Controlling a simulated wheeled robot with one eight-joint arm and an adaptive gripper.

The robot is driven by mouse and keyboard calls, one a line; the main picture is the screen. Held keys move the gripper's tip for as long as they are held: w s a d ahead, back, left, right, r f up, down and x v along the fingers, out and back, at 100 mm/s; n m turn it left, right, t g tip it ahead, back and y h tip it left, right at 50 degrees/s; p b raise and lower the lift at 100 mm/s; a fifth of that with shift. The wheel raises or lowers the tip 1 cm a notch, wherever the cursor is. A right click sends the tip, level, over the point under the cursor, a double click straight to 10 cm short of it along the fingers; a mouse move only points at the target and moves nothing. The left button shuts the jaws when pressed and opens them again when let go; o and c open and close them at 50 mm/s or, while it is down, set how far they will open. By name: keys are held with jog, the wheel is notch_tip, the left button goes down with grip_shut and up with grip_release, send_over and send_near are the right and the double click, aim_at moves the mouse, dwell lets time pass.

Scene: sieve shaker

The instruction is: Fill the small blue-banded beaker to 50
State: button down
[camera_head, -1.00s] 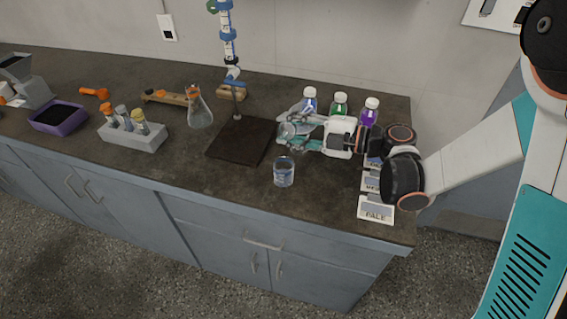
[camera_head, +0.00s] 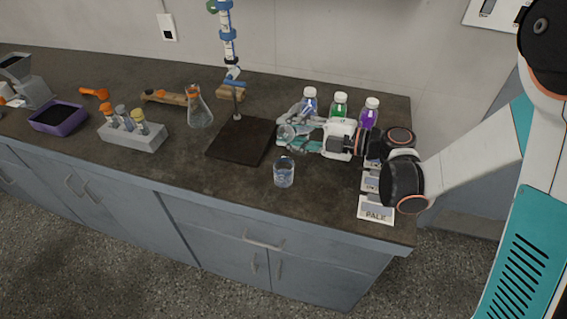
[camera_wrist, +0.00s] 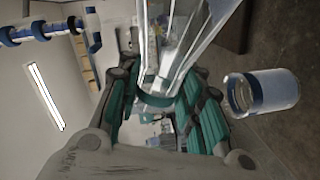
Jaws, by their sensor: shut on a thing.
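My gripper (camera_head: 296,138) is shut on a clear glass vessel (camera_head: 286,133), above and behind the beaker. In the wrist view the vessel (camera_wrist: 185,40) sits between the teal-padded fingers (camera_wrist: 170,100) and is apart from the beaker. I cannot tell how much liquid is in either one.
A blue-banded burette (camera_head: 227,38) rises from the dark stand base (camera_head: 238,146). Bottles with blue (camera_head: 309,104), green (camera_head: 340,106) and purple (camera_head: 369,113) contents stand behind my gripper. A flask (camera_head: 199,112) and a tube rack (camera_head: 132,138) are left.

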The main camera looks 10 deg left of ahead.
jog(key=shift+s+a+f+n+t+b, duration=0.1)
jog(key=shift+s+f+n+t+b, duration=0.15)
jog(key=shift+f+n+b, duration=0.65)
jog(key=shift+s+f+n+t+b, duration=0.2)
jog(key=shift+f+n+b, duration=0.4)
jog(key=shift+n, duration=0.5)
dwell(4.8)
jog(key=shift+r, duration=0.15)
jog(key=r+m+p, duration=0.1)
jog(key=w+r+m+p, duration=0.1)
jog(key=r+m+p, duration=0.1)
jog(key=shift+r+m+g, duration=0.1)
jog(key=shift+m+g, duration=0.2)
jog(key=shift+g, duration=0.05)
jog(key=shift+r+m, duration=0.15)
jog(key=shift+m, duration=0.55)
